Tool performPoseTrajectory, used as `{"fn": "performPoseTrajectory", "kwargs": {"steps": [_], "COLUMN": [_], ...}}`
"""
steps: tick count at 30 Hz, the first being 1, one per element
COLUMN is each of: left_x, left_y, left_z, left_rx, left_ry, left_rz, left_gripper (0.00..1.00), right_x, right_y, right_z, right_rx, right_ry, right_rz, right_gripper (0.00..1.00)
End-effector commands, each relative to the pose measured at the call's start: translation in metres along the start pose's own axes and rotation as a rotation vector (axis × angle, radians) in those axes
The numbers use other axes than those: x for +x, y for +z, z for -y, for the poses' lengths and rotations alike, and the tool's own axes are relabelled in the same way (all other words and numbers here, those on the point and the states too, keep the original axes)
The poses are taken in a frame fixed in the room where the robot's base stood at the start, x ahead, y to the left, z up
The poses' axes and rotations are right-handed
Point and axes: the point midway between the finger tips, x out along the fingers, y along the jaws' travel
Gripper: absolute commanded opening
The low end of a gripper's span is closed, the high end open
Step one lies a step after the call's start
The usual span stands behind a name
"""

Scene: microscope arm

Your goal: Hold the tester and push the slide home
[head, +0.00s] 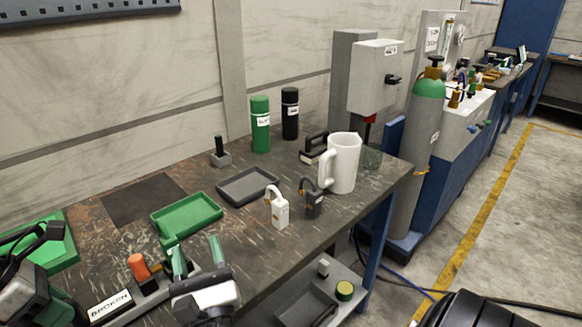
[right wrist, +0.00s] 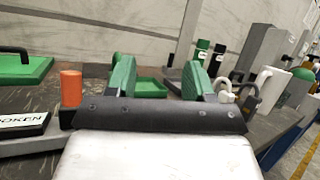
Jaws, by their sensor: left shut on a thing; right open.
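The tester, a grey bar-like base with a label reading BROKEN (head: 109,306), lies at the front left of the bench. An orange knob (head: 138,267) stands upright on it and also shows in the right wrist view (right wrist: 71,88); it looks like the slide's handle, but I cannot tell how far in the slide is. My left gripper (head: 68,306) is at the tester's left end, shut on it; the contact is mostly hidden. My right gripper (head: 197,256) is open and empty, its green fingers (right wrist: 158,76) apart and just right of the knob, with the bench beyond them.
A green tray (head: 205,223) and a grey tray (head: 228,200) lie beyond the tester. A green board with a black handle (right wrist: 20,68) is at left. A white padlock (head: 280,212), a dark padlock (head: 311,203) and a white jug (head: 353,165) stand right. Bare bench (head: 245,245) lies between.

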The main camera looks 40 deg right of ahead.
Motion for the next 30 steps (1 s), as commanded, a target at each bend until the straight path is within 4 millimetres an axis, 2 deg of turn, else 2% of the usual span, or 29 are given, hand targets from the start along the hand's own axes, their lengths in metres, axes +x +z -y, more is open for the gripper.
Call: {"fn": "performPoseTrajectory", "kwargs": {"steps": [6, 12, 30], "left_x": [-0.001, -0.001, -0.001], "left_y": [0.001, 0.001, 0.001], "left_z": [0.000, 0.000, 0.000], "left_rx": [0.001, 0.001, 0.000], "left_ry": [0.001, 0.001, 0.001], "left_rz": [0.002, 0.002, 0.001], "left_gripper": [0.00, 0.00, 0.00], "right_x": [0.028, 0.053, 0.116], "right_y": [0.000, -0.009, -0.043], "right_z": [0.035, 0.066, 0.161], "right_rx": [-0.032, 0.034, 0.476], "right_ry": [-0.033, -0.053, -0.151], "right_rz": [0.136, 0.194, 0.231], "right_gripper": [0.53, 0.53, 0.53]}}
